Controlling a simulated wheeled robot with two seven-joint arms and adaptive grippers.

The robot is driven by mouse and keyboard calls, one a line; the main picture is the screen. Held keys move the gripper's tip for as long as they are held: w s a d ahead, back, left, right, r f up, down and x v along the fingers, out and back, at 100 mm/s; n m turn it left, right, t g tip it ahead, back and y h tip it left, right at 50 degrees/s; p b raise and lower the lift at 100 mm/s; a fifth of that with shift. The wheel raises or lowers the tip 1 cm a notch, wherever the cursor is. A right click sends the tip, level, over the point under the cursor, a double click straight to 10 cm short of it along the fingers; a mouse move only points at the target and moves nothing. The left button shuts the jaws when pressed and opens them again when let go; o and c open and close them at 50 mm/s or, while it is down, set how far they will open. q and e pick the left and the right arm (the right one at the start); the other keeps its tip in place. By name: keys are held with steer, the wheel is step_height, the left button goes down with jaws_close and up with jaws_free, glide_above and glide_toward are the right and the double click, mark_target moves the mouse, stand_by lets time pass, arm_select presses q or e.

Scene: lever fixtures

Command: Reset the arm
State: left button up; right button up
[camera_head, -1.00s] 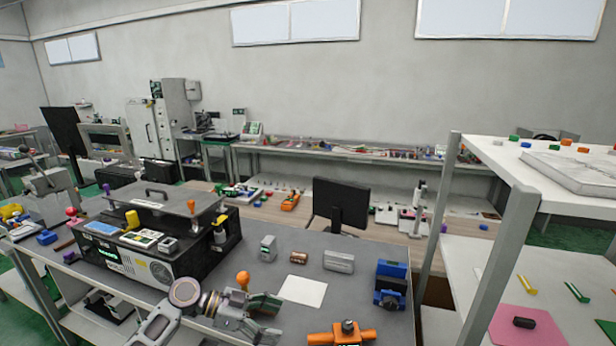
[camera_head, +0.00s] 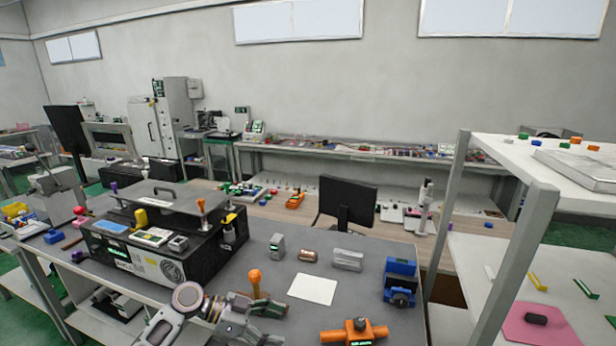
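My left gripper (camera_head: 275,322) is at the bottom of the head view, low over the front of the grey table (camera_head: 300,262). Its two fingers look spread apart, with nothing seen between them; the lower finger is partly cut off by the picture's edge. An upright lever with an orange knob (camera_head: 255,277) stands just behind the gripper, and its lower part is hidden by the gripper. I cannot tell whether they touch. An orange valve-like fixture (camera_head: 355,331) lies to the right of the gripper, apart from it. My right gripper is not in view.
A large black machine (camera_head: 160,255) with a handled lid stands left on the table. A grey block (camera_head: 277,246), a brown cylinder (camera_head: 308,256), a white sheet (camera_head: 313,289) and a blue device (camera_head: 400,280) are behind and right. A white shelf (camera_head: 560,190) bounds the right.

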arm_select(q)
steer(key=s+f+n+t+y, duration=0.1)
steer(key=s+f+n+y, duration=0.4)
steer(key=s+f, duration=0.5)
steer(key=s+a+n+t+y, duration=0.2)
steer(key=s+a+n+y, duration=0.75)
steer(key=a, duration=0.45)
steer(key=s+f+g+h, duration=0.1)
steer(key=s+f, duration=0.1)
steer(key=f, duration=1.5)
steer(key=s+f+h, duration=0.1)
steer(key=s+f, duration=0.1)
steer(key=f, duration=1.5)
steer(key=s+a+f, duration=0.2)
steer(key=s+f, duration=0.7)
steer(key=s, duration=0.1)
steer(key=s+a+f+g, duration=0.1)
steer(key=s+a+f, duration=0.2)
steer(key=s+f, duration=0.7)
steer(key=shift+s+a+y, duration=0.15)
steer(key=shift+s+y, duration=0.2)
steer(key=shift+s, duration=0.4)
steer(key=shift+f, duration=0.1)
